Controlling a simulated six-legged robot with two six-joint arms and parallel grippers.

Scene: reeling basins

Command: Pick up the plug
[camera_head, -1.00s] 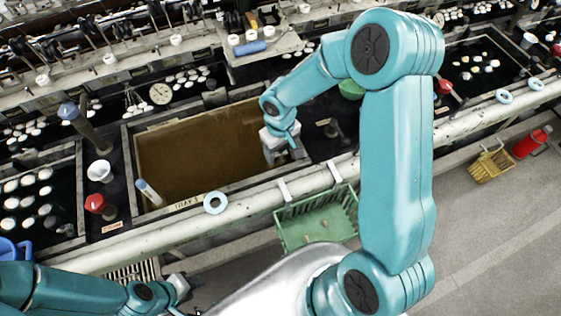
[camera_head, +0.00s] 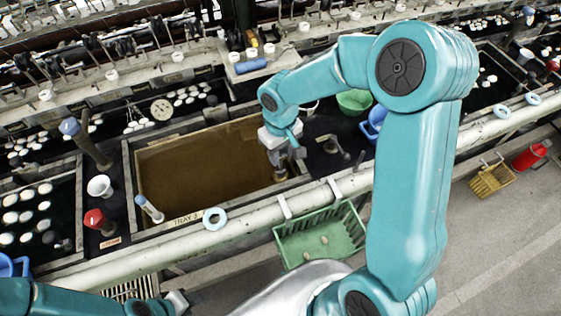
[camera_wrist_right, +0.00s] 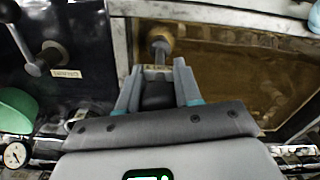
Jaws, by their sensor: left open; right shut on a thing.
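My right gripper (camera_wrist_right: 160,72) is shut on the stem, with a finger on each side. In the head view my right gripper (camera_head: 280,160) points down inside the right end of the brown-water basin labelled TRAY 3 (camera_head: 186,220). I cannot tell whether the base touches the basin floor. My left gripper (camera_head: 183,299) is open and empty at the bottom left, away from the basin.
A pale rail (camera_head: 250,208) runs along the basin's front, with a green basket (camera_head: 325,238) hanging from it. A lever valve (camera_head: 333,146) and green bowl (camera_head: 354,101) stand right of the basin.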

